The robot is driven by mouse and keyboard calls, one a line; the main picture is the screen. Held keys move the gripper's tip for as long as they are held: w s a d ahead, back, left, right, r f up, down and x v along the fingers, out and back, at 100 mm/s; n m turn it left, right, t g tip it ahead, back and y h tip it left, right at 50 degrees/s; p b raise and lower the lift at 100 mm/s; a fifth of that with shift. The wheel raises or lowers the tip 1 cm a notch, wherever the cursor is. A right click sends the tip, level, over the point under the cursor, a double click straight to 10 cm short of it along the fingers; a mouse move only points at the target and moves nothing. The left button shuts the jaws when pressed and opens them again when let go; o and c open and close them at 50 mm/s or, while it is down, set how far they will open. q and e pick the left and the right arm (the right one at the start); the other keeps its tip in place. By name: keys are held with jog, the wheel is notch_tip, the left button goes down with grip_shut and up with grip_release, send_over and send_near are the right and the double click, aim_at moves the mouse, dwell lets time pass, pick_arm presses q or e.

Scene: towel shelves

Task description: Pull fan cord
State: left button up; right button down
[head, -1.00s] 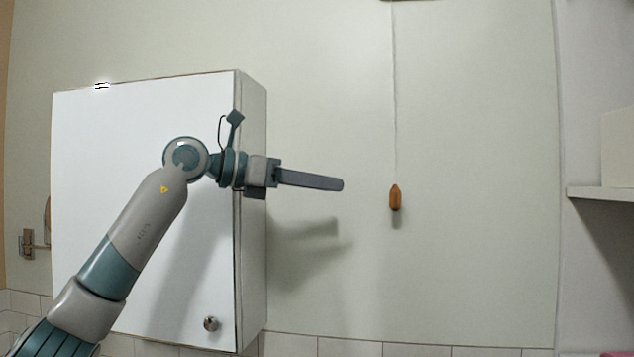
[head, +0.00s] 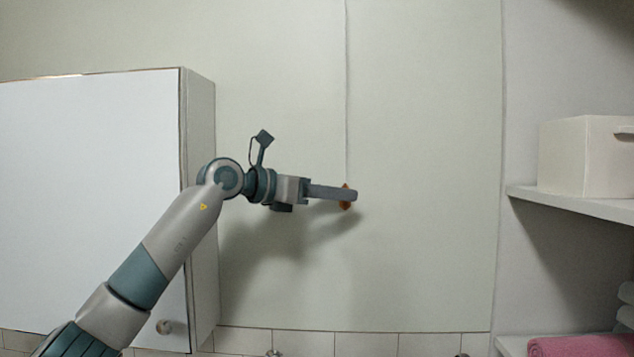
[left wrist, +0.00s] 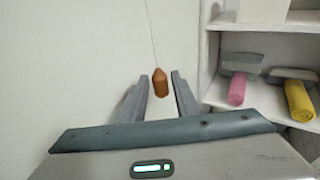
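The fan cord (head: 346,90) hangs straight down in front of the pale wall. An orange-brown pull handle (head: 346,205) is at its lower end. In the head view my left gripper (head: 350,194) overlaps the handle and hides its middle. In the left wrist view the handle (left wrist: 160,83) shows between the tips of my left gripper's two fingers (left wrist: 161,88). The fingers are apart, with gaps on both sides of the handle. The cord (left wrist: 152,40) rises above it in that view. My right gripper is in neither view.
A white wall cabinet (head: 90,200) with a round knob (head: 164,327) stands at the left, behind my left arm. Shelves (head: 570,200) at the right hold a white box (head: 580,155) and a pink towel (head: 580,345). The wall around the cord is clear.

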pick_arm(q)
jog(key=shift+p+x, duration=0.35)
jog(key=shift+x, duration=0.8)
grip_shut()
jog(key=shift+f+b, duration=0.5)
jog(key=shift+f, duration=0.1)
jog(key=shift+o, duration=1.5)
grip_release()
jog(key=shift+s+a, duration=0.1)
